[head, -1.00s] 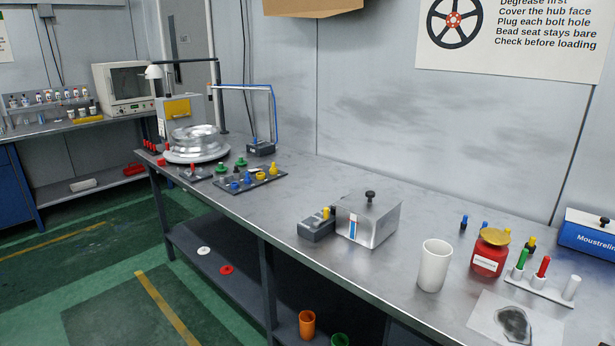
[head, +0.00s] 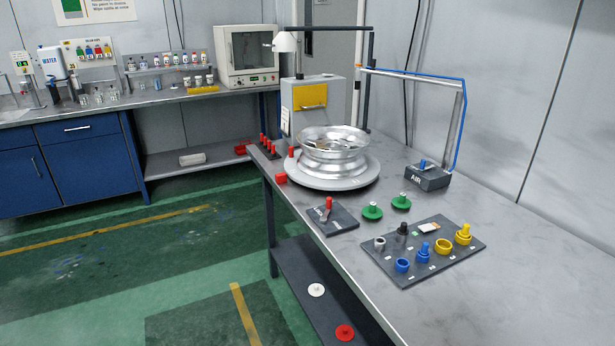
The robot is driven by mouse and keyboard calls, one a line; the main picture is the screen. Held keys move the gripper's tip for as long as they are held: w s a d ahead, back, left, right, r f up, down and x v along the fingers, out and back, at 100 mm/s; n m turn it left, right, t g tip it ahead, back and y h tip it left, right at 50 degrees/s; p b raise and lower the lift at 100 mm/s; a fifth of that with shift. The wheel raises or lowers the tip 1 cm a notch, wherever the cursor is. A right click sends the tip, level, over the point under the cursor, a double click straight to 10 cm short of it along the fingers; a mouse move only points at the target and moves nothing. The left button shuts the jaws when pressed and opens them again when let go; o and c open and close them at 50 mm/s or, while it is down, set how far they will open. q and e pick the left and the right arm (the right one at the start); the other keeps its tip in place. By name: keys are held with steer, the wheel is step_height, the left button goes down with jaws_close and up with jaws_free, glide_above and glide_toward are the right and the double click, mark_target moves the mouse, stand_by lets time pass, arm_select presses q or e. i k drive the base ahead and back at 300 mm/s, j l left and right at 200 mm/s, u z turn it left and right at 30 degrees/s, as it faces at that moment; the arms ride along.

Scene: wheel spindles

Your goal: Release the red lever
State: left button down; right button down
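The red lever (head: 328,203) stands up from a small dark base plate (head: 341,219) near the front edge of the bench, left of two green knobbed discs. Its handle is red and looks about upright; what it connects to cannot be told. A silver wheel (head: 334,152) lies on a round pale turntable (head: 347,182) just behind it. Neither of my grippers shows in the head view.
A dark board (head: 420,272) with blue, yellow and black plugs lies to the right. Green discs (head: 372,211) sit beside the lever. The bench's right part (head: 540,280) is clear.

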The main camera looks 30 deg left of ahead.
mark_target(323, 220)
steer(key=i+j, duration=1.05)
steer(key=i+j+u, duration=0.05)
